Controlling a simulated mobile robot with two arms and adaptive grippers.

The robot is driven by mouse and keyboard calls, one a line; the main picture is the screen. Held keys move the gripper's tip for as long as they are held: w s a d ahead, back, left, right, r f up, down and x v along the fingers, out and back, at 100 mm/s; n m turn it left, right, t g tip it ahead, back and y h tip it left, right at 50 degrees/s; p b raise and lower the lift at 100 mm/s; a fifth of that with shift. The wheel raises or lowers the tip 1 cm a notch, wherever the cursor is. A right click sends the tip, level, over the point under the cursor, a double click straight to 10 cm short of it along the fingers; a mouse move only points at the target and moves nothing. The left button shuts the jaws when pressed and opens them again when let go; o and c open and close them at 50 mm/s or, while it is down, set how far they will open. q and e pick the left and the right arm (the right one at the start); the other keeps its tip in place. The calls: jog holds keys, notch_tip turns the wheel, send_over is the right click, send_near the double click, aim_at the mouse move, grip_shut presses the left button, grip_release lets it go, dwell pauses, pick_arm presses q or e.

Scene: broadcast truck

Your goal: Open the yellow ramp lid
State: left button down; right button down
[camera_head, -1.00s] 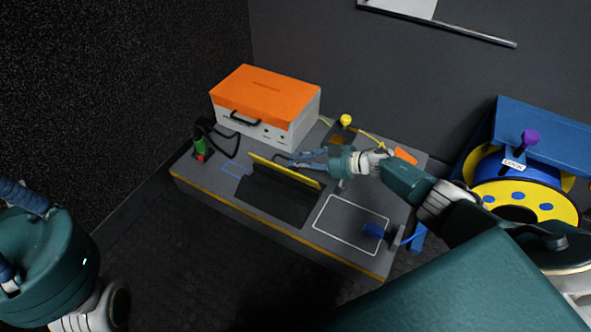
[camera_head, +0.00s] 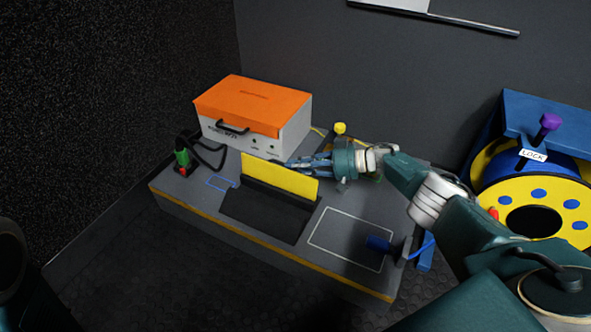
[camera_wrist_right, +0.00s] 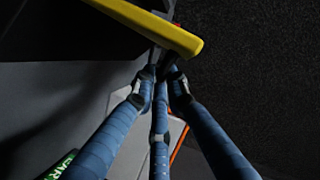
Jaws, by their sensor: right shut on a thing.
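The yellow ramp lid (camera_head: 280,177) stands tilted up along the back of a black ramp base (camera_head: 268,212) on the grey platform. Its yellow face shows in the head view. My right gripper (camera_head: 292,164) reaches in from the right, behind the lid's top edge. In the right wrist view, the blue fingers of the gripper (camera_wrist_right: 164,68) are closed together at the edge of the yellow lid (camera_wrist_right: 155,25). The exact contact is partly hidden by the lid. My left gripper is out of view.
An orange-topped box (camera_head: 252,105) stands behind the lid. A green and red plug (camera_head: 183,160) with a black cable is left. A white-outlined area (camera_head: 345,235) and blue connector (camera_head: 378,243) lie right. A yellow and blue cable reel (camera_head: 487,205) stands far right.

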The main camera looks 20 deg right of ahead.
jog(key=shift+w+r, duration=0.35)
jog(key=shift+r, duration=0.1)
jog(key=c, duration=1.9)
grip_release()
jog(key=shift+o, duration=0.2)
jog(key=shift+s+a+f, duration=0.1)
jog(key=shift+f, duration=0.05)
jog(key=v, duration=1.2)
